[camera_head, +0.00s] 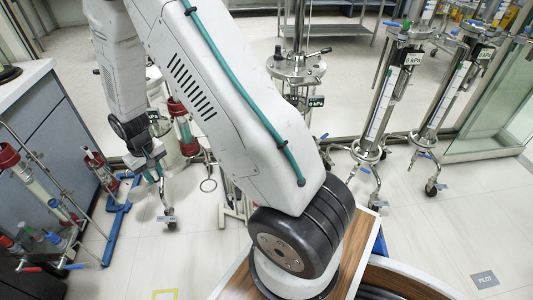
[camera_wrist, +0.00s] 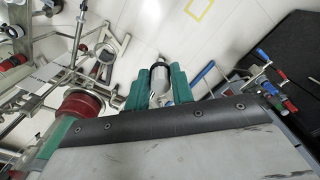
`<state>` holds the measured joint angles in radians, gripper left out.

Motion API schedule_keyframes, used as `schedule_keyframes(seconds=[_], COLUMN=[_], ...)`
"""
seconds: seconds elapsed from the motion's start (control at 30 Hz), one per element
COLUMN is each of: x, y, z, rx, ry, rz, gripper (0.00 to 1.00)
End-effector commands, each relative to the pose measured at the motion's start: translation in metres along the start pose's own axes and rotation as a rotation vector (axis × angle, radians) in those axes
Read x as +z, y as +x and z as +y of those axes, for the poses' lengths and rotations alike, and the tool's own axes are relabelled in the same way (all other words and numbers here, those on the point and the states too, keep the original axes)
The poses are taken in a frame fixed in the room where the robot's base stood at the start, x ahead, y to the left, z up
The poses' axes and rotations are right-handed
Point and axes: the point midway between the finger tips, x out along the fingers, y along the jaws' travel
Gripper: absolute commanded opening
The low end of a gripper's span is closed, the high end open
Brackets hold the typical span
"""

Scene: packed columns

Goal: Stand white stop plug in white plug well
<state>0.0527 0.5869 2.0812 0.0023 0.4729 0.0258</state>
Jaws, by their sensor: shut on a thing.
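My gripper (camera_wrist: 160,84) has green fingers closed on a pale plug-like piece with a dark end, which I take to be the white stop plug (camera_wrist: 160,78). The fingers press its two sides, and its far end points toward the floor. In the head view, my gripper (camera_head: 152,172) hangs over the floor at left, between the rack and the columns. The plug is too small to make out there. I cannot pick out the white plug well in either view.
A stand with red-collared columns and a blue base (camera_head: 116,225) is at left, beside a grey cabinet (camera_head: 45,115). A red-collared column (camera_head: 184,128) stands close behind my gripper. Steel columns on wheels (camera_head: 385,95) stand at right.

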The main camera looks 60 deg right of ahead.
Motion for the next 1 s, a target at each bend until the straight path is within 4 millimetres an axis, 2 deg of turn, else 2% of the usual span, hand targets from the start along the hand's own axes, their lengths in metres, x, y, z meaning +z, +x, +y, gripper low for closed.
schedule_keyframes(seconds=[0.17,0.27,0.4,0.5,0.6,0.7,0.83,1.0], x=[0.022,0.045,0.088,0.119,0.144,0.162,0.171,0.172], y=[0.016,0.025,0.038,0.046,0.051,0.055,0.057,0.057], z=[0.085,0.14,0.207,0.244,0.269,0.284,0.292,0.293], rx=[-0.002,-0.004,-0.005,-0.006,-0.006,-0.006,-0.006,-0.005], ry=[0.247,0.421,0.663,0.812,0.926,1.0,1.044,1.048], rz=[-0.003,-0.003,-0.001,-0.001,0.001,0.001,0.003,0.004], gripper=[0.02,0.02,0.02,0.02,0.02,0.02,0.02,0.02])
